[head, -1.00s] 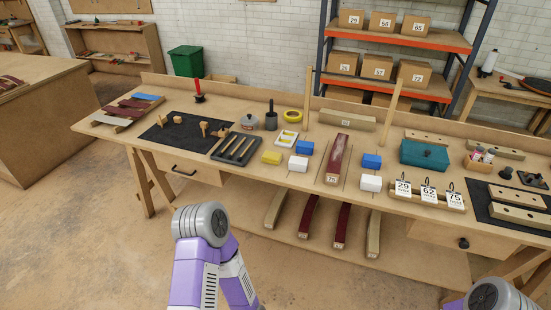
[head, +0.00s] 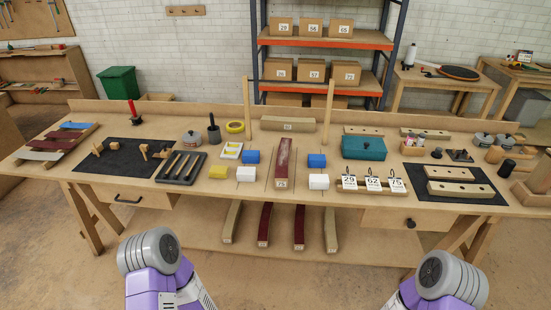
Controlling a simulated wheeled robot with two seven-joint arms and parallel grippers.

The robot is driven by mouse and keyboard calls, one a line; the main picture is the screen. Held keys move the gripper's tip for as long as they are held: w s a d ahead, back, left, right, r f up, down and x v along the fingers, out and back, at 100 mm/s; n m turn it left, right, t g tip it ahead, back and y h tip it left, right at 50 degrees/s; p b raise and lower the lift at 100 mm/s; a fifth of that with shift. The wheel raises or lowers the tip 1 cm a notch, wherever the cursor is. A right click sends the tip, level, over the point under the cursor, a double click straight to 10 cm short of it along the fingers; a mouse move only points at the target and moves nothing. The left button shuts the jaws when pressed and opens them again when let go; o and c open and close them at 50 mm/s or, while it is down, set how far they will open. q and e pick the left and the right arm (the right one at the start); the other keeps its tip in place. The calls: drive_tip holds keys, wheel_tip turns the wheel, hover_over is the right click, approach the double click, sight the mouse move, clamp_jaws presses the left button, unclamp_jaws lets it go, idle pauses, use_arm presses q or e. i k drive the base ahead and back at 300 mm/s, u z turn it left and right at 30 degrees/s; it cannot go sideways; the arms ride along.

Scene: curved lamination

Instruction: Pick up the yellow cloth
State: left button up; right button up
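The yellow cloth (head: 218,172) is a small, folded, block-like piece on the workbench (head: 140,193). It lies near the front edge, left of the middle, between a dark tray of tools (head: 181,168) and a white block (head: 245,174). Nothing covers it and nothing of mine touches it. Only grey and purple parts of my two arms show at the bottom of the head view, short of the bench. Neither gripper is in view.
Blue blocks (head: 251,157) and a long dark red piece (head: 283,165) lie right of the cloth. A white and yellow item (head: 230,150) lies just behind it. Upright wooden posts (head: 247,104) stand farther back. Bare bench top lies in front of the cloth.

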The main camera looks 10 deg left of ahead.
sight(219, 171)
drive_tip(key=u, duration=0.35)
drive_tip(key=k, duration=0.4)
drive_tip(key=u, duration=1.3)
drive_tip(key=i, duration=0.5)
drive_tip(key=z, duration=0.6)
drive_tip(key=i, duration=1.1)
drive_tip(key=z, duration=0.9)
